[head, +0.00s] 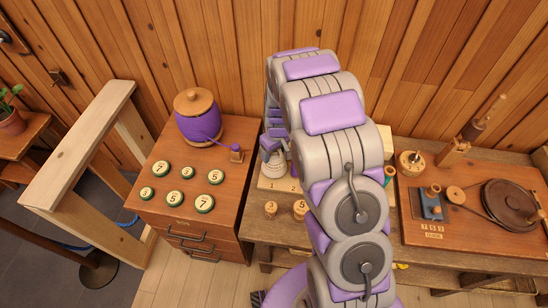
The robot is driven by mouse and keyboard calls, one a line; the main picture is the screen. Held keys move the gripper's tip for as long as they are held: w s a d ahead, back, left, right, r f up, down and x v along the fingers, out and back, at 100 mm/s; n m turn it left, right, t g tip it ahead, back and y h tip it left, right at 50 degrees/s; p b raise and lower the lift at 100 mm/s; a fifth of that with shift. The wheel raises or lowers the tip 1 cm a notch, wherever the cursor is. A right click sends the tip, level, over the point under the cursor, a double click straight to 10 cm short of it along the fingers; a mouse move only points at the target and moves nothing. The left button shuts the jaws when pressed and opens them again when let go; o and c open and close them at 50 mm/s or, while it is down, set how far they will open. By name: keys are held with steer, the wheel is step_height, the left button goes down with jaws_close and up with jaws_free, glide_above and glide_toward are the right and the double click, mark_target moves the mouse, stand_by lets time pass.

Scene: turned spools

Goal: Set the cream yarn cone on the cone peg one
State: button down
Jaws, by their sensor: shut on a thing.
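The cream yarn cone (272,171) is a small pale ribbed shape just below my gripper, left of my arm. My gripper (269,154) is shut on its upper part. The cone is over the pale peg board (265,184), above the number 1. I cannot tell whether its base touches the board. Cone peg one is not visible; the cone and gripper cover that spot. My arm hides much of the board to the right of the number 2.
A drawer cabinet (168,212) on the left holds a purple spool (200,122) and several numbered discs. Small wooden numbered pieces (271,209) stand in front of the board. A winding device (432,207) and a dark wheel (508,203) are on the right. A wooden wall is behind.

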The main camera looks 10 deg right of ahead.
steer(key=shift+f, duration=0.6)
steer(key=shift+f, duration=0.5)
stand_by(1.2)
steer(key=shift+c, duration=1.8)
jaws_free()
steer(key=shift+r, duration=0.1)
steer(key=shift+s+d+r+p, duration=0.15)
steer(key=shift+r+p, duration=0.3)
steer(key=shift+r, duration=1.35)
steer(key=shift+s+d+r+p, duration=0.1)
steer(key=shift+s+r+p, duration=0.3)
steer(key=shift+r, duration=1.4)
steer(key=shift+s+d+r+p, duration=0.1)
steer(key=shift+r+p, duration=0.45)
steer(key=shift+r, duration=1.25)
